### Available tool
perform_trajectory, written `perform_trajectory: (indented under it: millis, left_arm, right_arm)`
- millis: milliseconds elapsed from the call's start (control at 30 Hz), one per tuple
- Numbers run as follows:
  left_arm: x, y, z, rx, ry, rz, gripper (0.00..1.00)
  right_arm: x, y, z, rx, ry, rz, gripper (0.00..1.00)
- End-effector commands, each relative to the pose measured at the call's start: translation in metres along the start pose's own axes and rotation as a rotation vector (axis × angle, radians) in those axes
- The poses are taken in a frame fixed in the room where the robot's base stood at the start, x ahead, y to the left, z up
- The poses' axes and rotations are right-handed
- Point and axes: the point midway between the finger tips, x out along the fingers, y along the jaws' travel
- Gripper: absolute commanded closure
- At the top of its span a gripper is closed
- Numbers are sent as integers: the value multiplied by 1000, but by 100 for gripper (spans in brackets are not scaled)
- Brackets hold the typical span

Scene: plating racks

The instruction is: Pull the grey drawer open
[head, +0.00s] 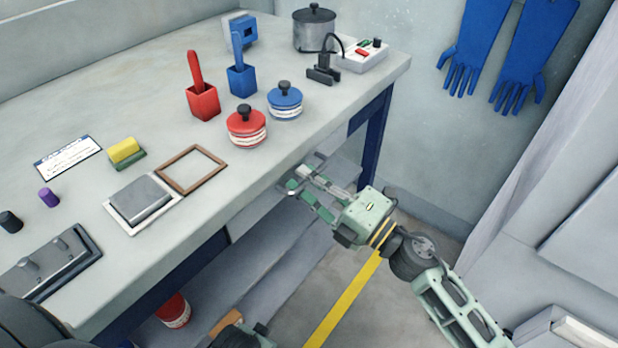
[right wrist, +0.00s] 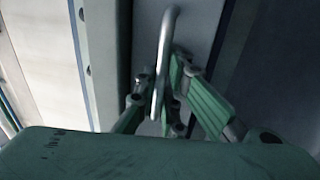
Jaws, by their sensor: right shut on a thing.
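The grey drawer (head: 257,205) is under the front edge of the worktop, and its face is partly covered by my right gripper in the head view. In the right wrist view the grey drawer front (right wrist: 193,22) carries a bent metal bar handle (right wrist: 168,35). My right gripper (head: 299,186) is at the drawer front, shut on the handle, with its green-padded fingers around the bar in the right wrist view (right wrist: 166,92). I cannot tell whether the drawer stands out from the table. My left gripper is not clearly visible.
The worktop (head: 100,105) holds a red pot (head: 247,127), a blue pot (head: 285,101), a wooden frame (head: 191,169) and a steel pot (head: 314,29). A blue table leg (head: 376,125) stands beyond the gripper. Floor with a yellow stripe (head: 345,298) is clear in front.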

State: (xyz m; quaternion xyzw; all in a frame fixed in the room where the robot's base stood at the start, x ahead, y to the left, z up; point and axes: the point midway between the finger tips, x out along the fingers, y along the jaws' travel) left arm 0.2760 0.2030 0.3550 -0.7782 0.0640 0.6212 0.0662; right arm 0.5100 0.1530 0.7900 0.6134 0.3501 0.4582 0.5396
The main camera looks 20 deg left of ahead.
Motion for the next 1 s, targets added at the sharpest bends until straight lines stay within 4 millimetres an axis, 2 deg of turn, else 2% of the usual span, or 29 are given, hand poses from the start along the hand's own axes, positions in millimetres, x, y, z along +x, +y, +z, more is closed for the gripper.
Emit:
perform_trajectory:
  millis: [300, 467, 667, 833, 1000]
  left_arm:
    - [0, 0, 0, 0, 0, 0, 60]
    - [0, 0, 1, 0, 1, 0, 60]
    - [20, 2, 18, 2, -20, 4, 60]
    - [29, 3, 26, 4, -24, 4, 60]
    - [30, 2, 25, 4, -21, 4, 60]
  right_arm:
    - [-2, 0, 0, 1, -1, -1, 100]
    - [-13, 2, 0, 2, -1, -2, 100]
    - [-49, 8, 0, 2, -2, -5, 100]
    - [-92, 16, 0, 1, -2, -6, 100]
    - [-137, 23, -1, 1, 0, -6, 100]
